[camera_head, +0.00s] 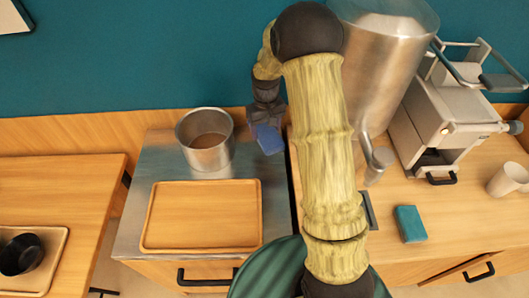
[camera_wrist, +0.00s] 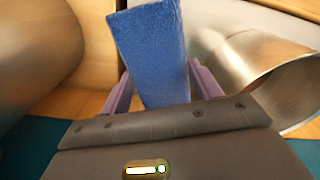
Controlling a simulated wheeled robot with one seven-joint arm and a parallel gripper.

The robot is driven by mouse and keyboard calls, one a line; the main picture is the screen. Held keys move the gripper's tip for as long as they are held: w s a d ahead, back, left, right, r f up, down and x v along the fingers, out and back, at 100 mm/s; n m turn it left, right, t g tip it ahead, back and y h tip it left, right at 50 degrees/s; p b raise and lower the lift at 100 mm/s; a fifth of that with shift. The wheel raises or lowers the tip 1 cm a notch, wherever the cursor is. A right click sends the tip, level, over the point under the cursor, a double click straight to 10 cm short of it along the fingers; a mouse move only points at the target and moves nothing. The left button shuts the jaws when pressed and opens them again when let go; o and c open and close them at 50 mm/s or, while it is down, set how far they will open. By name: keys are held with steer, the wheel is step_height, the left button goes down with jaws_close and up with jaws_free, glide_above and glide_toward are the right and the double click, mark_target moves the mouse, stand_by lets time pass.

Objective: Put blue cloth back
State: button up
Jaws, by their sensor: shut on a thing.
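The blue cloth (camera_wrist: 155,50) is held between the two purple fingers of my gripper (camera_wrist: 158,88) in the wrist view. In the head view the blue cloth (camera_head: 268,139) shows below my gripper (camera_head: 263,122). My gripper is over the right back part of the metal-topped counter, to the right of a steel pot (camera_head: 206,142). Whether the cloth touches the counter cannot be told. A second cloth or sponge, teal (camera_head: 410,224), lies on the wooden counter at the right.
An empty wooden tray (camera_head: 202,216) lies in front of the pot. A large steel dispenser (camera_head: 385,60), a coffee machine (camera_head: 450,120) and a white cup (camera_head: 508,179) stand at the right. A black bowl (camera_head: 21,254) sits on a tray at the left. The blue-green wall is close behind.

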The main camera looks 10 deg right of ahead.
steer(key=shift+s, duration=0.15)
steer(key=shift+a+f+p, duration=0.1)
steer(key=shift+f+p, duration=0.55)
steer(key=shift+f, duration=2.45)
steer(key=shift+f+p, duration=0.4)
steer(key=shift+f, duration=1.45)
steer(key=shift+f, duration=0.15)
steer(key=o, duration=1)
steer(key=shift+c, duration=0.2)
